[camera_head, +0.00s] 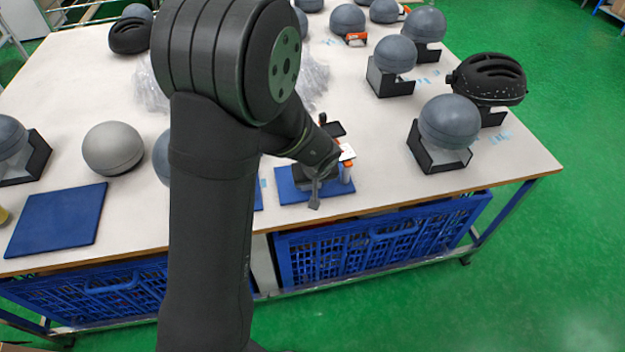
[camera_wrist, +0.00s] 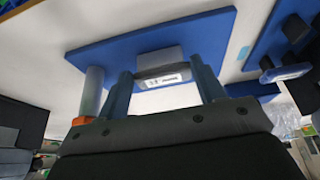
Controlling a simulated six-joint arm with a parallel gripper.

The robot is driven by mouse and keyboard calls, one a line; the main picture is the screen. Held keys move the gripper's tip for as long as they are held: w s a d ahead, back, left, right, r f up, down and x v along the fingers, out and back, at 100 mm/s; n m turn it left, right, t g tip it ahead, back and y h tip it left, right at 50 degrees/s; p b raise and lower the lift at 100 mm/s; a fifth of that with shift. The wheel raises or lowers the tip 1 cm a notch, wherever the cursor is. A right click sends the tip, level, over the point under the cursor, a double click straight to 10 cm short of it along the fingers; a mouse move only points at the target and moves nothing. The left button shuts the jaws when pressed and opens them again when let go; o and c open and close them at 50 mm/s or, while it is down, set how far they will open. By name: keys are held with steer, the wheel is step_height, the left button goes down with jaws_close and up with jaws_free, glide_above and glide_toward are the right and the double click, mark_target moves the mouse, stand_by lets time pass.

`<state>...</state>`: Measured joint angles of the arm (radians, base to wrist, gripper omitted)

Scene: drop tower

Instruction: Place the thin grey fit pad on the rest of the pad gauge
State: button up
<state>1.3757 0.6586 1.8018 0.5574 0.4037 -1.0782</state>
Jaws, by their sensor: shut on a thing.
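My gripper (camera_head: 315,190) hangs low over a blue board (camera_head: 290,187) near the table's front edge. In the wrist view my gripper (camera_wrist: 163,88) has its two fingers apart, with a grey block bearing a small white display (camera_wrist: 165,80) showing between them. This looks like the pad gauge, against the blue board (camera_wrist: 215,35). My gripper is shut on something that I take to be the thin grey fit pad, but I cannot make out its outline. Whether it touches the gauge's rest cannot be told. My arm hides part of the gauge in the head view.
A pale post with an orange end (camera_head: 347,172) stands close right of my gripper; it also shows in the wrist view (camera_wrist: 92,92). Grey balls on black stands (camera_head: 449,122) and a black helmet (camera_head: 488,78) stand to the right. Another blue board (camera_head: 58,220) lies left.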

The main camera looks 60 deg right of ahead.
steer(key=shift+f, duration=0.15)
steer(key=o, duration=0.9)
steer(key=shift+o, duration=0.2)
steer(key=v, duration=1.2)
steer(key=x, duration=1.2)
steer(key=shift+r, duration=0.25)
